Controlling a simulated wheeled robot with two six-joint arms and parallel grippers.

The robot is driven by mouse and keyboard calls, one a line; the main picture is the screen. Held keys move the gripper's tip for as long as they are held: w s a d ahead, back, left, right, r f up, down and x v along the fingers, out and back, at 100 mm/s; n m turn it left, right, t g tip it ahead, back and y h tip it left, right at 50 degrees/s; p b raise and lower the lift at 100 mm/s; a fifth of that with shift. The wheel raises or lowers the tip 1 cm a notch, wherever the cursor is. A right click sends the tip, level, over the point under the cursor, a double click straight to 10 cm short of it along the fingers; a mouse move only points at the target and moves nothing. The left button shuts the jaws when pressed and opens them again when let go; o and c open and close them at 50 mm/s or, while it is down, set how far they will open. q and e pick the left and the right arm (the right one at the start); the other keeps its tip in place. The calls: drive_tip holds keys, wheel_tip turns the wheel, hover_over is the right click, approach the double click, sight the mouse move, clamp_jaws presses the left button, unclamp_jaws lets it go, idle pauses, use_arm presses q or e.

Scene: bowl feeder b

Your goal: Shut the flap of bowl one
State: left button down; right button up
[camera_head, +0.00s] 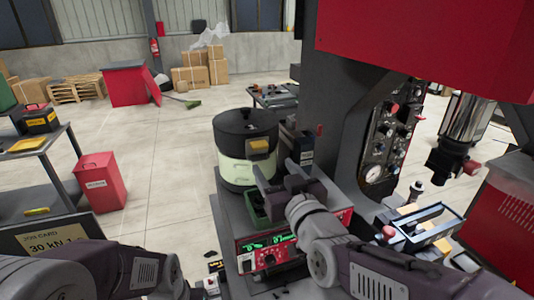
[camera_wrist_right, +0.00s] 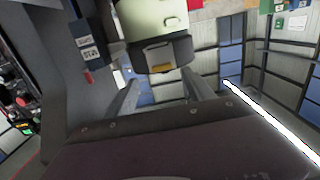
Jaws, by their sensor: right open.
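A bowl feeder (camera_head: 237,172) with a pale cream-green body and black lid stands near the middle of the head view. A yellow piece (camera_head: 258,146) sits on its right front. In the right wrist view, the pale body (camera_wrist_right: 150,18) has a dark grey piece with a yellow tab (camera_wrist_right: 160,68) beside it. It looks like the flap, but I cannot tell how far it stands open. My right gripper (camera_head: 280,180) is just below the yellow piece. Its fingers (camera_wrist_right: 160,92) are apart and empty, apparently short of the tab. My left arm shows at lower left; its gripper does not.
A red and grey control box (camera_head: 266,255) with green digits sits under my right arm. A dark machine column and a gauge panel (camera_head: 380,145) stand to the right. A red bin (camera_head: 100,180) stands on the left. The floor between bin and feeder is clear.

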sight(260, 145)
drive_tip(key=p+x, duration=0.1)
drive_tip(key=x, duration=0.2)
drive_tip(key=r+x, duration=0.1)
drive_tip(key=x, duration=0.2)
drive_tip(key=p+x, duration=0.1)
drive_tip(key=x, duration=0.2)
drive_tip(key=shift+w+a+r+p, duration=0.1)
drive_tip(key=shift+w+r+p, duration=0.05)
drive_tip(key=shift+p, duration=0.2)
clamp_jaws()
drive_tip(key=p, duration=0.1)
drive_tip(key=r+p, duration=0.1)
drive_tip(key=shift+w+a+g+p, duration=0.1)
drive_tip(key=shift+w+g+p, duration=0.05)
drive_tip(key=shift+g+p, duration=0.25)
drive_tip(key=shift+f, duration=0.35)
